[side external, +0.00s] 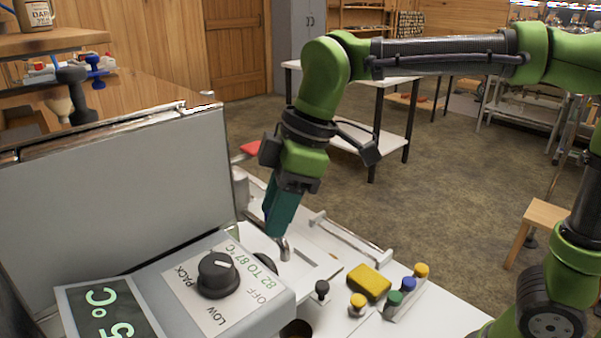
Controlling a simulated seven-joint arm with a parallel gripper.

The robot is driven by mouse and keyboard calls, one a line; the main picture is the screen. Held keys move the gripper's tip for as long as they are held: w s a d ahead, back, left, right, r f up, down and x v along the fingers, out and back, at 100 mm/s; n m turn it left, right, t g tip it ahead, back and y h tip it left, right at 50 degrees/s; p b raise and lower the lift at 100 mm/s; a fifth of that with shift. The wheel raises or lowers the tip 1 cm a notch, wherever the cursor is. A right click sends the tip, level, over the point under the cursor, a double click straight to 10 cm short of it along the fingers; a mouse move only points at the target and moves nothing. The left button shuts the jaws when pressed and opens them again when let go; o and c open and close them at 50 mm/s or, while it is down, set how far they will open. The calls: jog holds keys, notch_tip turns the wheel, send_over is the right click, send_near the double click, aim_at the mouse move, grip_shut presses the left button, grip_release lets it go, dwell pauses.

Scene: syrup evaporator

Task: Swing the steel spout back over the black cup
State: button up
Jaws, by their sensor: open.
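My gripper (276,228) points down with its teal fingers low over the white work surface, behind the grey control box. Its jaws are open, but from this side the fingers overlap, so the gap between them does not show. A small shiny steel piece, apparently the end of the steel spout (283,248), shows right at the fingertips. I cannot tell whether the fingers touch it. The rest of the spout is hidden by the fingers and the box. No black cup can be made out for sure; a dark rounded shape (297,329) shows partly at the lower edge.
The control box has a black knob (218,274) and a temperature display (110,312). A large grey panel (110,205) rises at left.

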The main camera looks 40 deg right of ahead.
jog(key=shift+v, duration=2.5)
jog(key=s+d+f+m+t, duration=0.2)
jog(key=s+d+f+m, duration=0.2)
jog(key=d+m, duration=0.4)
jog(key=s+d+f+m+t+h, duration=0.1)
jog(key=s+d+f+m+t, duration=0.2)
jog(key=d+f+m, duration=0.3)
jog(key=s+d+m, duration=0.1)
jog(key=d, duration=0.1)
jog(key=shift+s+d+m, duration=0.2)
jog(key=shift+d+m, duration=0.2)
